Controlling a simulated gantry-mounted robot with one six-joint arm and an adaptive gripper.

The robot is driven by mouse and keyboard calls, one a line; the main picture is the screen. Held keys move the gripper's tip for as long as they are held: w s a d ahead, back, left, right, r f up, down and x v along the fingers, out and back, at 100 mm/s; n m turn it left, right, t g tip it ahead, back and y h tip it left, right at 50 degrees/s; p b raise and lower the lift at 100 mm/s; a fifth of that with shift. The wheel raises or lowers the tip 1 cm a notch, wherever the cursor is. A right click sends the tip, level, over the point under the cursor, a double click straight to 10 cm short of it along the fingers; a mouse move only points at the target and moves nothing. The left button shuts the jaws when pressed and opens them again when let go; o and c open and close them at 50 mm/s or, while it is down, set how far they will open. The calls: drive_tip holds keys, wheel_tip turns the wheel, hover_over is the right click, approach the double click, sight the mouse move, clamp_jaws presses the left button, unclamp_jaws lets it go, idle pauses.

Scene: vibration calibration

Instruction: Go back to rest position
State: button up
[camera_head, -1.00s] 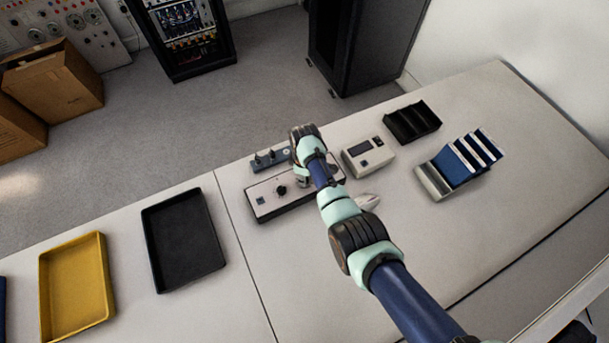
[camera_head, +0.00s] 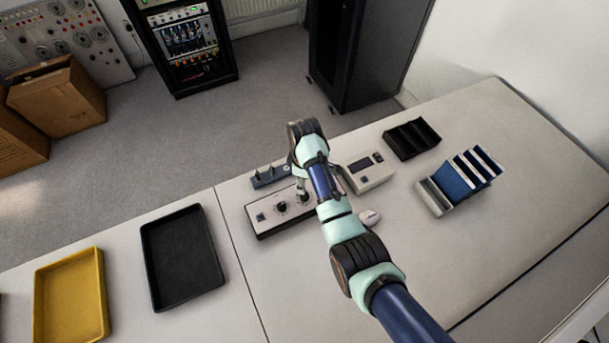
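My gripper (camera_head: 303,190) hangs over the right part of a light-grey control box with dark knobs (camera_head: 262,218). The gripper is small and mostly hidden behind my own arm, so I cannot see whether its fingers are open or shut. I cannot tell whether it touches the box. My arm reaches from the lower right of the picture up to the middle of the table.
Near the box are a dark strip with pegs (camera_head: 270,176), a grey meter (camera_head: 368,174), a white mouse-like object (camera_head: 370,217), a black divided tray (camera_head: 411,139) and a rack of blue folders (camera_head: 435,197). Black (camera_head: 222,281) and yellow (camera_head: 38,311) trays lie left.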

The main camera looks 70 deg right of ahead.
wheel_tip(320, 180, up, 3)
drive_tip(key=shift+r, duration=0.1)
idle(0.6)
